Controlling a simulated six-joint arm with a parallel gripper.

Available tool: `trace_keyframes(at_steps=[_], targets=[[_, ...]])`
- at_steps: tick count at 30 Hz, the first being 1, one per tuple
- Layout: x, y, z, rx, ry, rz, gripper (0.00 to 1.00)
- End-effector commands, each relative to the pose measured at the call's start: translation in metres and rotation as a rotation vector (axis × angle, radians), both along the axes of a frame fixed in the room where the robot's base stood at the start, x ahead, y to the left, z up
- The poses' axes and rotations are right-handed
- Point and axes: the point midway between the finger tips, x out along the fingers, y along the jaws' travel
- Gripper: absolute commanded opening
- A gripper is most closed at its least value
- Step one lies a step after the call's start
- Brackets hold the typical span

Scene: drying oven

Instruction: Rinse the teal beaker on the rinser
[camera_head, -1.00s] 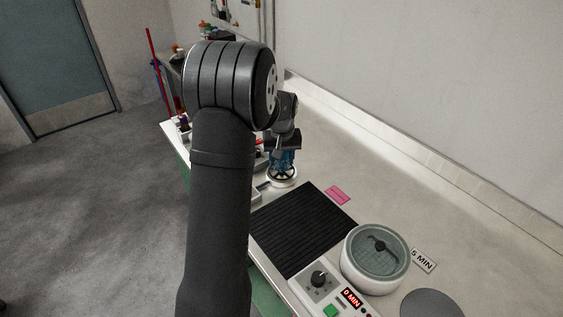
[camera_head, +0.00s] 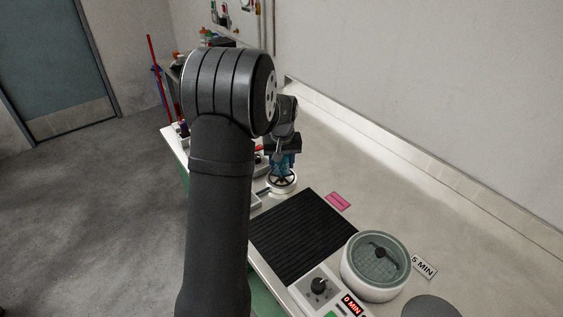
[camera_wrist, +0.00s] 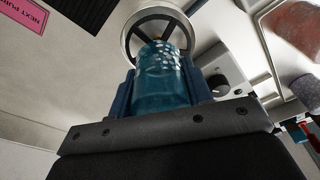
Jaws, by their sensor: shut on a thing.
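My gripper (camera_wrist: 160,90) is shut on the teal beaker (camera_wrist: 158,92), with a blue finger on each side of it. White specks show at the beaker's far end in the wrist view; I cannot tell if they are drops or beads. The rinser (camera_wrist: 130,35), a pale round ring with dark spokes, lies just beyond that end. In the head view my gripper (camera_head: 284,158) is over the rinser (camera_head: 282,191), and the beaker is hard to separate from the blue fingers. I cannot tell whether beaker and rinser touch.
A black ribbed mat (camera_head: 300,235) and a pink label (camera_head: 338,201) lie in front of the rinser. A round lidded vessel (camera_head: 376,266) and a control box (camera_head: 318,288) reading 0 MIN stand nearer. A grey box (camera_wrist: 225,72) is beside the rinser.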

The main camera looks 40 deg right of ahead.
Motion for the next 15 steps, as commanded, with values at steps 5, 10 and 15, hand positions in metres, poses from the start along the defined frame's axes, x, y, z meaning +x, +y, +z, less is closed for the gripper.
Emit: trace_keyframes(at_steps=[5, 10, 15], targets=[[0.0, 0.0, 0.002, 0.0, -0.001, 0.0, 0.24], [0.0, 0.0, 0.012, 0.0, -0.001, 0.0, 0.24], [0.0, 0.0, 0.025, 0.0, -0.001, 0.0, 0.24]])
